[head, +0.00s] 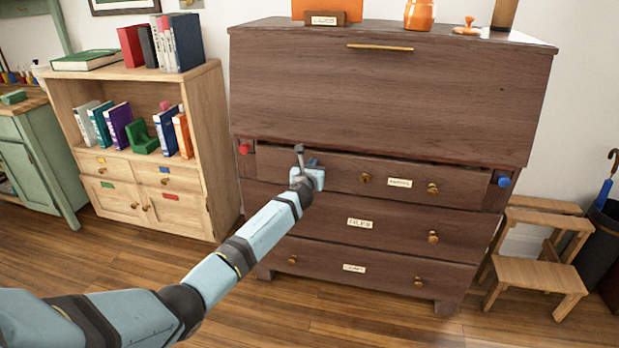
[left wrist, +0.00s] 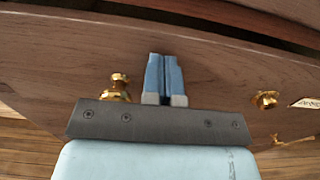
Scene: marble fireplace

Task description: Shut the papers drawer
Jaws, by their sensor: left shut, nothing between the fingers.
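The top drawer (head: 335,172) of the dark wooden desk is a wide front with brass knobs and a pale label (head: 399,183), too small to read surely. A dark gap runs along its top edge, so it looks slightly out. My left gripper (head: 300,152) is shut and empty at the left part of this front. The left wrist view shows its closed fingers (left wrist: 164,78) at the drawer front (left wrist: 215,70), between two brass knobs (left wrist: 266,100). I cannot tell whether they touch the wood. My right gripper is in neither view.
Two lower drawers (head: 320,215) with labels look shut. A red peg (head: 244,149) and a blue peg (head: 504,182) flank the top drawer. A bookcase (head: 215,130) stands left, and a step stool (head: 540,274) right. The wooden floor (head: 330,310) in front is clear.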

